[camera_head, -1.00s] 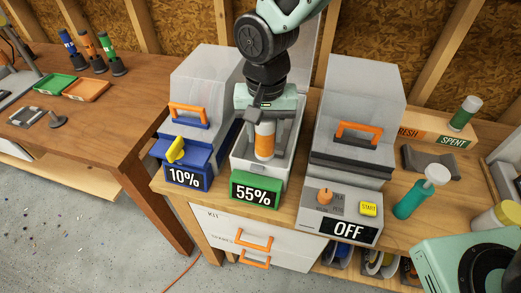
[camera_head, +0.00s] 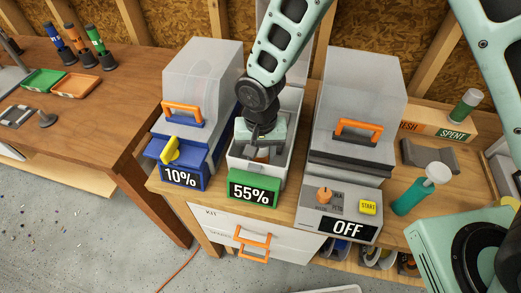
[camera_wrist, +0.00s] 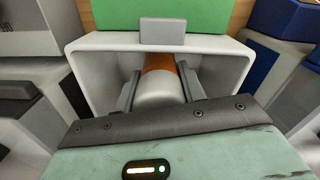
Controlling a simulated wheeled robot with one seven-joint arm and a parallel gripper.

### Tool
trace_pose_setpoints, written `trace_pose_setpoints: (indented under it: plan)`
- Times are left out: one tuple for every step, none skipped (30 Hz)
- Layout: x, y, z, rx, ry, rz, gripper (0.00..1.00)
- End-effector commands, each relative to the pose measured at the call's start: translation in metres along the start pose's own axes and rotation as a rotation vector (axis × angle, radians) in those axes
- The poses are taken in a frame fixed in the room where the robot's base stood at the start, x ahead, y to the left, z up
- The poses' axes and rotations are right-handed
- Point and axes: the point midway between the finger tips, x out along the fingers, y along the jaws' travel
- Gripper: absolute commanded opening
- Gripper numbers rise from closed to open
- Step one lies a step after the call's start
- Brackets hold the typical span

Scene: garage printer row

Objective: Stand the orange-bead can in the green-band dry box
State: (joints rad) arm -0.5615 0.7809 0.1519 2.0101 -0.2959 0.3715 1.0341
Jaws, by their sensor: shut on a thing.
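The green-band dry box (camera_head: 235,165) stands open between two other boxes, its display reading 55%. My gripper (camera_head: 263,150) is down in its opening. It is shut on the orange-bead can, whose orange part (camera_head: 262,156) just shows beneath it. In the wrist view the can's white end and orange body (camera_wrist: 160,85) sit between the two fingers, inside the box's pale walls (camera_wrist: 225,62). The box's green front (camera_wrist: 165,14) shows beyond. The can's base is hidden, so I cannot tell if it touches the floor of the box.
A blue box (camera_head: 180,165) reading 10% stands close on the left, with its lid shut. A grey dryer (camera_head: 345,165) reading OFF stands close on the right.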

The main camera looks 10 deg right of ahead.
Motion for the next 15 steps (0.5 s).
trace_pose_setpoints:
  plan:
    - [0.0028,0.0000,0.0003,0.000,-0.001,0.001,0.14]
    - [0.0039,0.0000,0.0002,0.000,0.000,0.000,0.14]
    - [0.0046,0.0000,0.0000,0.000,0.000,0.000,0.14]
    - [0.0047,-0.0001,-0.0001,0.000,0.001,0.000,0.14]
    - [0.0047,-0.0001,-0.0002,0.000,0.001,0.000,0.14]
    - [0.0046,-0.0001,-0.0002,0.000,0.001,0.000,0.14]
    - [0.0046,-0.0001,-0.0002,0.000,0.001,0.000,0.14]
    - [0.0046,-0.0001,-0.0002,0.000,0.001,0.000,0.14]
    - [0.0048,-0.0001,-0.0002,0.000,0.001,0.000,0.14]
    - [0.0054,-0.0001,-0.0001,0.000,0.001,0.000,0.14]
    - [0.0065,-0.0001,-0.0001,0.000,0.001,0.000,0.14]
    - [0.0081,-0.0001,-0.0001,0.000,0.001,0.000,0.14]
    - [0.0091,-0.0001,-0.0001,0.000,0.001,0.000,0.14]
    - [0.0083,0.0000,-0.0001,0.000,0.001,0.000,0.46]
    - [0.0077,0.0000,-0.0001,0.000,0.001,0.000,0.57]
